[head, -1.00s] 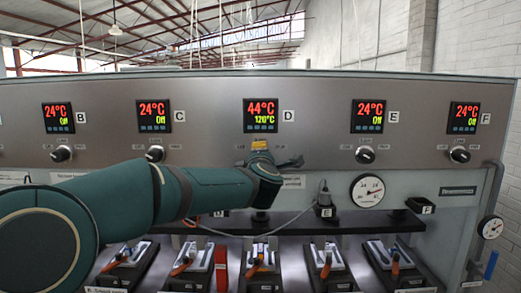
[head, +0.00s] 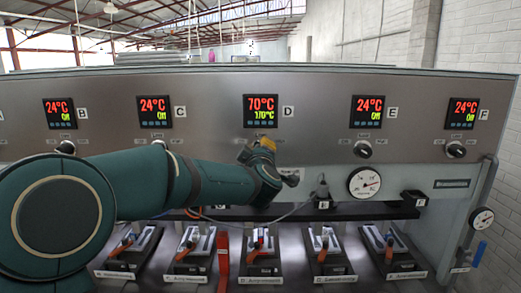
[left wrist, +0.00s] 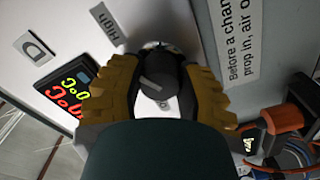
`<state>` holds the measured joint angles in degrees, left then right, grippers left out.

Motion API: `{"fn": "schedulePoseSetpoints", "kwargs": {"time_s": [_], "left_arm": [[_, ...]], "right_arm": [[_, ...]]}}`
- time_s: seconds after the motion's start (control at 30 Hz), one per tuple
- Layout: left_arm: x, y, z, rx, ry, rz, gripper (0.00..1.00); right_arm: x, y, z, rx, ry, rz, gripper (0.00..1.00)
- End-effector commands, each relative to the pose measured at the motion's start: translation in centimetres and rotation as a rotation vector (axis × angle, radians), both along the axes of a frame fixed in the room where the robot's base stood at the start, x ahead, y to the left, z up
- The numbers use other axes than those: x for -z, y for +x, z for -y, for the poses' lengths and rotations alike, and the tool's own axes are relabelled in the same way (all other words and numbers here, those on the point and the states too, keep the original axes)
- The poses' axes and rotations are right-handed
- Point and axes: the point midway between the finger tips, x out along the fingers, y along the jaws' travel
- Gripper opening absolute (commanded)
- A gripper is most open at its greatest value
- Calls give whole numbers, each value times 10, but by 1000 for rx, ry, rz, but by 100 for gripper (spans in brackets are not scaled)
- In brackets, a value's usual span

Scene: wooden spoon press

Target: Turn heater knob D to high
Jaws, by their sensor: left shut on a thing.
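Heater knob D (left wrist: 155,82) is a dark round knob in the left wrist view, with the "High" label (left wrist: 108,22) on the panel to its upper left. My left gripper (left wrist: 162,74) has its yellow-brown fingers shut on the knob, one on each side. In the head view my left gripper (head: 260,148) is against the panel below display D (head: 262,111) and hides the knob there. Display D reads 70°C in red and 170°C in green. The D display (left wrist: 68,90) also shows in the left wrist view. My right gripper is not in view.
Knob E (head: 363,149) and knob F (head: 456,150) stand to the right; displays B, C, E and F read 24°C and Off. A dark rail (head: 380,211) and orange-handled clamps (head: 323,247) are below. A cable runs near my left gripper.

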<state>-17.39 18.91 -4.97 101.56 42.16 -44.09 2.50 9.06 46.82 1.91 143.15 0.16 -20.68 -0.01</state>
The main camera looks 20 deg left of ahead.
Motion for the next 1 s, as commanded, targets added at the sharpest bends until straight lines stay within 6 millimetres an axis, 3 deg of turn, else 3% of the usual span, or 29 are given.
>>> {"fn": "schedulePoseSetpoints", "kwargs": {"time_s": [0.5,0.53,0.6,1.0], "left_arm": [[0,0,0,0,20,-4,0],[0,0,0,0,20,-4,45],[0,0,0,0,20,-4,70],[0,-4,1,0,17,-5,70]], "right_arm": [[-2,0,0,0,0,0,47],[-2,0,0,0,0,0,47],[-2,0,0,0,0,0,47],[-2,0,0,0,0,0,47]]}}
